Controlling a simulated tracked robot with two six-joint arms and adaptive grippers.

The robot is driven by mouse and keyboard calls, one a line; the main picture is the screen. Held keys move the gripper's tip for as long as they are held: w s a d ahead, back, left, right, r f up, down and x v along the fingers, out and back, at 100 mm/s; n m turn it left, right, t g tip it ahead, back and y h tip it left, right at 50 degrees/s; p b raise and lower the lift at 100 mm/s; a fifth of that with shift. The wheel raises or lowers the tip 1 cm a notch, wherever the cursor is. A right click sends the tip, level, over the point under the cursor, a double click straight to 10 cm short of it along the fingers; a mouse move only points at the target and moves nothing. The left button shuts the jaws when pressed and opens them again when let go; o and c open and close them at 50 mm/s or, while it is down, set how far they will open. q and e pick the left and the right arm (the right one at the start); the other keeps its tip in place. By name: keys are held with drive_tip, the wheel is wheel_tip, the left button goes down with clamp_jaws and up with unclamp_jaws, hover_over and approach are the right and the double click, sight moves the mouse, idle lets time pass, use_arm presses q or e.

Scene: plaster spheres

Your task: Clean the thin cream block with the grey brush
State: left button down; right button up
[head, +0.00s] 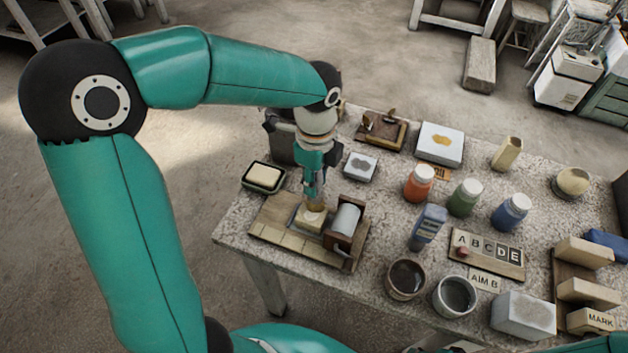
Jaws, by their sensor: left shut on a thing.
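My left gripper (313,192) points down over the wooden board near the table's left front corner. It is shut on what looks like the grey brush, mostly hidden by the fingers; its tan tip (316,206) shows below them. Directly under the tip, a small cream block (308,220) sits in a shallow grey holder on the board, and it looks like the thin cream block. The tip looks very close to its top; I cannot tell whether they touch. My right gripper is not in view.
A roller in a wooden frame (345,222) stands just right of the block. A soap dish (264,177) is at left. Paint bottles (419,183), a blue-grey tool (427,226), cups (406,279) and a letter board (487,253) fill the table's right side.

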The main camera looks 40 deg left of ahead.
use_arm(q)
drive_tip(key=shift+s, duration=0.15)
drive_tip(key=shift+s+d+b, duration=0.2)
drive_tip(key=shift+s, duration=0.55)
drive_tip(key=shift+s+d+b, duration=0.15)
drive_tip(key=shift+s, duration=0.55)
drive_tip(key=shift+s+d+b, duration=0.2)
drive_tip(key=shift+s, duration=0.55)
drive_tip(key=shift+w+a+r+p, duration=0.15)
drive_tip(key=shift+w+p, duration=0.25)
drive_tip(key=shift+w, duration=0.4)
drive_tip(key=shift+w+a+p, duration=0.2)
drive_tip(key=shift+w+p, duration=0.05)
drive_tip(key=shift+w, duration=0.55)
drive_tip(key=shift+w+a+p, duration=0.2)
drive_tip(key=shift+w, duration=0.55)
drive_tip(key=shift+s, duration=0.1)
drive_tip(key=shift+s+d+r+p, duration=0.15)
drive_tip(key=shift+s+r, duration=0.15)
drive_tip(key=shift+s, duration=0.25)
drive_tip(key=shift+s+d+r+p, duration=0.15)
drive_tip(key=shift+s+r, duration=0.1)
drive_tip(key=shift+s, duration=0.3)
drive_tip(key=shift+w+f, duration=0.1)
